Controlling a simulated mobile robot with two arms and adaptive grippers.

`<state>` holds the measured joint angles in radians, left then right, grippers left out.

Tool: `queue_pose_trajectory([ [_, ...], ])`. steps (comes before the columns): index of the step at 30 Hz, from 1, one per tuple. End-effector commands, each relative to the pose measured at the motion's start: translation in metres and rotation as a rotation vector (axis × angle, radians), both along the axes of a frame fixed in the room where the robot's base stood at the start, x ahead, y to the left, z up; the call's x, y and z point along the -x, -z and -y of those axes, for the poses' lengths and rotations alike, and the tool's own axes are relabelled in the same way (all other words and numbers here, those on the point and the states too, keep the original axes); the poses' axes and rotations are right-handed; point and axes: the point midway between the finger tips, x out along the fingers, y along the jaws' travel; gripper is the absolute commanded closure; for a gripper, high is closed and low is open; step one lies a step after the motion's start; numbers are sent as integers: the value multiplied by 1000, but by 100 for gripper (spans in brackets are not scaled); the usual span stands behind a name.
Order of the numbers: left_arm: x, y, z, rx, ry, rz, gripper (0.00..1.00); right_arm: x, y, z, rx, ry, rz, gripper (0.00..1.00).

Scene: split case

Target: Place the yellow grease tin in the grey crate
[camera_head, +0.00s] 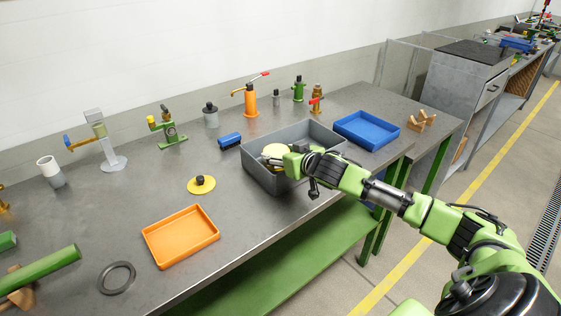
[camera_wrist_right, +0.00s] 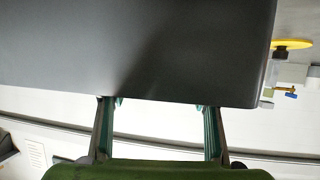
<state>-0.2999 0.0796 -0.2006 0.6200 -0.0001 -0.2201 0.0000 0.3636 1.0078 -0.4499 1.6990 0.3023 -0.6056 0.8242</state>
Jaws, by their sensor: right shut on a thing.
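The yellow grease tin (camera_head: 274,150) shows as a round yellow top inside the grey crate (camera_head: 268,178), towards its left half. My right gripper (camera_head: 272,158) reaches over the crate's near side and is shut on the tin. The tin's lower part is hidden, so I cannot tell whether it touches the crate floor. In the right wrist view, the crate's dark grey wall (camera_wrist_right: 130,50) fills much of the picture and hides the fingertips and the tin. My left gripper is not in view.
A blue tray (camera_head: 366,130) stands right of the crate, with a blue block (camera_head: 230,140) on its left. A yellow disc with a black knob (camera_head: 201,185) and an orange tray (camera_head: 180,237) lie nearer. Several tools stand along the back.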

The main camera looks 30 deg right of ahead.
Motion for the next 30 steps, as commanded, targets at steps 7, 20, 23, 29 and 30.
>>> queue_pose_trajectory([
  [7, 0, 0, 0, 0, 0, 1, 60, -1, -3, 0, 1, -1, 6, 78],
  [20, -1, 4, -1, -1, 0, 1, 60, -1, 9, -1, 1, -2, 6, 78],
  [23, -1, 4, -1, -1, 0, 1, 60, -1, 9, -1, 2, -3, 7, 78],
  [29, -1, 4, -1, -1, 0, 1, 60, 0, 12, -1, 1, -1, 2, 27],
  [30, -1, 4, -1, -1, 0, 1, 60, 0, 12, -1, 1, -1, 1, 27],
])
